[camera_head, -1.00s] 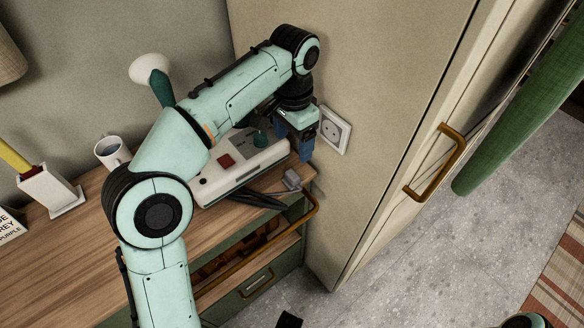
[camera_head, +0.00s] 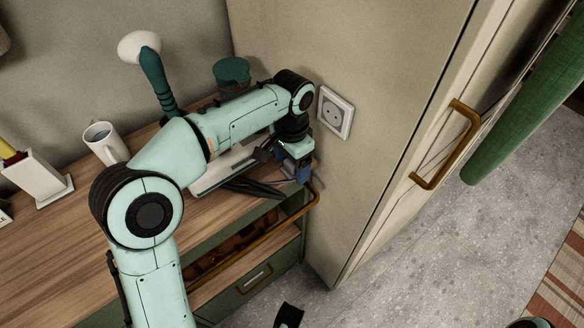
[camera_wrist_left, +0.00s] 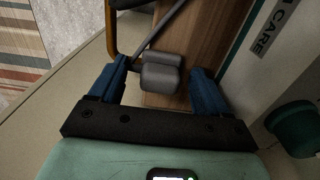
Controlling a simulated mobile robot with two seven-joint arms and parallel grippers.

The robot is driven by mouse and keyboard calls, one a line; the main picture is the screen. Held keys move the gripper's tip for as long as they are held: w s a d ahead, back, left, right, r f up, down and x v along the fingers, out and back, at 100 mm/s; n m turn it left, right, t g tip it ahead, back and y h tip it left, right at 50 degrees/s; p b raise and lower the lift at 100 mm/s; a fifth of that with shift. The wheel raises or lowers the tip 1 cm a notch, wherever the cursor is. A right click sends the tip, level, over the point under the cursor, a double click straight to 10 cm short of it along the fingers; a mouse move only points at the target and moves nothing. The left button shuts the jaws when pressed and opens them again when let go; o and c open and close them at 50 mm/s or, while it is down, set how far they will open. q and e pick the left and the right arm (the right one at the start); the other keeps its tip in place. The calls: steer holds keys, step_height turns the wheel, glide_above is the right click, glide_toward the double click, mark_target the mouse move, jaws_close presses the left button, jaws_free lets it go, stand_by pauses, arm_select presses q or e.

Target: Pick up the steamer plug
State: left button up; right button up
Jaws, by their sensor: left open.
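The steamer plug (camera_wrist_left: 162,75) is a small grey block with a dark cord, at the wood bench's edge in the left wrist view. My left gripper (camera_wrist_left: 162,66) is open, with one blue finger on each side of the plug. I see no clear contact between fingers and plug. The white steamer body (camera_head: 215,172) lies on the bench, partly behind my arm.
A wall socket (camera_head: 335,112) is on the tall cabinet's side, close to the gripper. A brass rail (camera_head: 312,205) runs along the bench front. A white mug (camera_head: 106,143) and a green canister (camera_head: 232,72) stand on the bench.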

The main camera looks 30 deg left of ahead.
arm_select(q)
steer(key=c, duration=1.1)
steer(key=shift+o, duration=0.2)
steer(key=shift+r, duration=0.1)
